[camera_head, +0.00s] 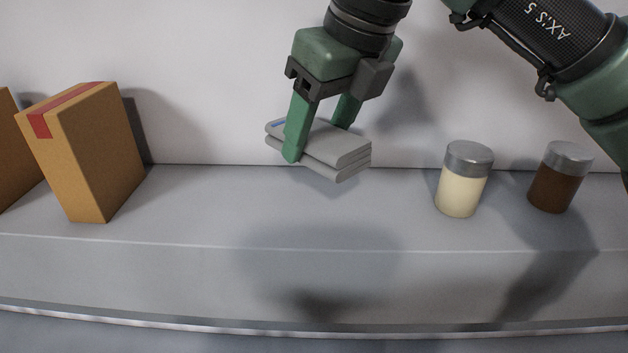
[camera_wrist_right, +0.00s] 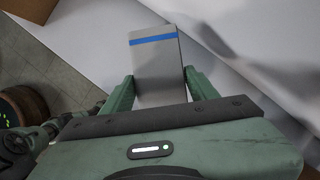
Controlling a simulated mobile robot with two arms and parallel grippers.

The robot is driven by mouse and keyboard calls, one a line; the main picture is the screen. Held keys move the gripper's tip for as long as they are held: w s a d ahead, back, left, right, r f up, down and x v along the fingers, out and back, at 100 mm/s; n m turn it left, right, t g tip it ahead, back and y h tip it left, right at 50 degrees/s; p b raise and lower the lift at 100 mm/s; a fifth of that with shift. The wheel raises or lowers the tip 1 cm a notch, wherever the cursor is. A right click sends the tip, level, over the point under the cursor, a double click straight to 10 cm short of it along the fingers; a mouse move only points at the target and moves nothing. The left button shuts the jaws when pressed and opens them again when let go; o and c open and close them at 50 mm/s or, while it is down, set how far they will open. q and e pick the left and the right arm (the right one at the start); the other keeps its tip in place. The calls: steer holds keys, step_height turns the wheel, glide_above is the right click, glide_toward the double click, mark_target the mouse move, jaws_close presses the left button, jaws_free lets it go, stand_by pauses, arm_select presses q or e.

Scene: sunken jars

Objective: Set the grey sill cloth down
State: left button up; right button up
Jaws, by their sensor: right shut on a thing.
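The grey sill cloth (camera_head: 338,147) is a folded, flat pad, held in the air above the grey sill (camera_head: 200,205), close to the white back wall. My right gripper (camera_head: 318,132) is shut on it, with one green finger on its near side and the other behind it. In the right wrist view the cloth (camera_wrist_right: 158,65) shows a blue stripe and sits between the two fingers (camera_wrist_right: 160,92). The cloth's shadow falls on the sill, and a gap shows below it. My left gripper is in neither view.
A cardboard box (camera_head: 85,150) with red tape stands at the left, with part of another box (camera_head: 12,150) beside it. A cream jar (camera_head: 461,190) and a brown jar (camera_head: 556,185), both grey-lidded, stand at the right. The sill between box and jars is clear.

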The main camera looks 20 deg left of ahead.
mark_target(310, 200)
step_height(310, 200, down, 4)
steer(key=shift+w+r, duration=0.1)
steer(key=shift+r, duration=0.05)
steer(key=shift+f+p, duration=0.3)
steer(key=shift+f, duration=0.05)
step_height(310, 200, down, 2)
steer(key=shift+f+p, duration=0.2)
steer(key=shift+p, duration=0.1)
steer(key=shift+f, duration=0.5)
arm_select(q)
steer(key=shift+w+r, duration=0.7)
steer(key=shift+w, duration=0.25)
arm_select(e)
steer(key=o, duration=1.3)
